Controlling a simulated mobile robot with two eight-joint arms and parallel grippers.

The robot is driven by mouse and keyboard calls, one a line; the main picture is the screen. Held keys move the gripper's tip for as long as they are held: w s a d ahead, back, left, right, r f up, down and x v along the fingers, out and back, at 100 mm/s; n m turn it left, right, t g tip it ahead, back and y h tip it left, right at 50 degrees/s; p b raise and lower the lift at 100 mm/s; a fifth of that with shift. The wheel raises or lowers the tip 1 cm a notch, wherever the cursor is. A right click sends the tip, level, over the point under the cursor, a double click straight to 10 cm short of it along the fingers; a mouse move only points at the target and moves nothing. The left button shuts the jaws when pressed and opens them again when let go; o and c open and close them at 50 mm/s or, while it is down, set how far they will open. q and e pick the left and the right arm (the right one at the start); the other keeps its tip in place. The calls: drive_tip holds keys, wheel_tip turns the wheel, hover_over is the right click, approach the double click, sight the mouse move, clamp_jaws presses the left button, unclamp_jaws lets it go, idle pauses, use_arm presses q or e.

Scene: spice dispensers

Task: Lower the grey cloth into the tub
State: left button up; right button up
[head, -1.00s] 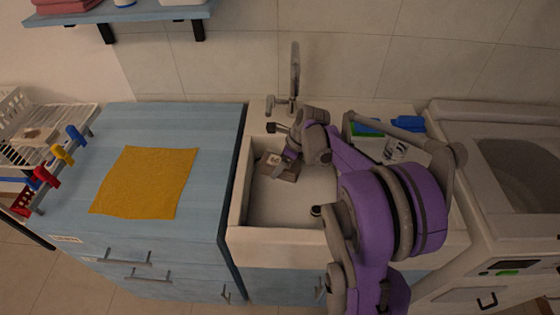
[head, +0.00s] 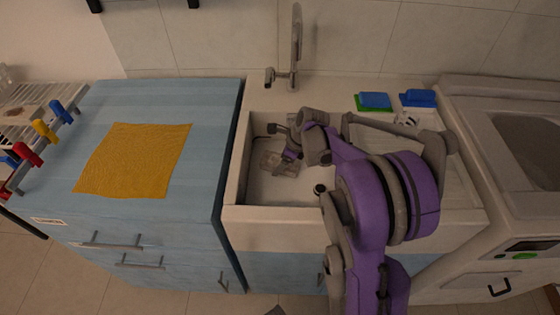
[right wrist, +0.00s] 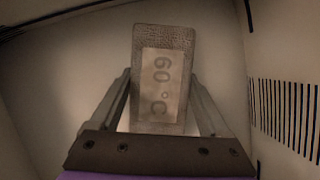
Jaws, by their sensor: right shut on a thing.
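The grey cloth (head: 278,162) hangs inside the white sink basin (head: 290,191), near its left side. In the right wrist view the cloth (right wrist: 164,38) is upright between the fingers and carries a pale label (right wrist: 162,85) reading 60 °C. My right gripper (head: 287,155) is shut on it; its fingers (right wrist: 163,100) flank the cloth's sides. I cannot tell whether the cloth touches the basin floor. My purple right arm hides the basin's middle and part of its right side. My left gripper is not in view.
The tap (head: 296,48) rises behind the basin. Blue and green sponges (head: 375,101) lie on the back right ledge. A yellow cloth (head: 133,160) lies on the blue counter at left.

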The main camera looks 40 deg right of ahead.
drive_tip(key=shift+f, duration=0.15)
drive_tip(key=o, duration=1.3)
drive_tip(key=p+v, duration=0.1)
drive_tip(key=v, duration=1)
drive_tip(key=shift+p, duration=0.3)
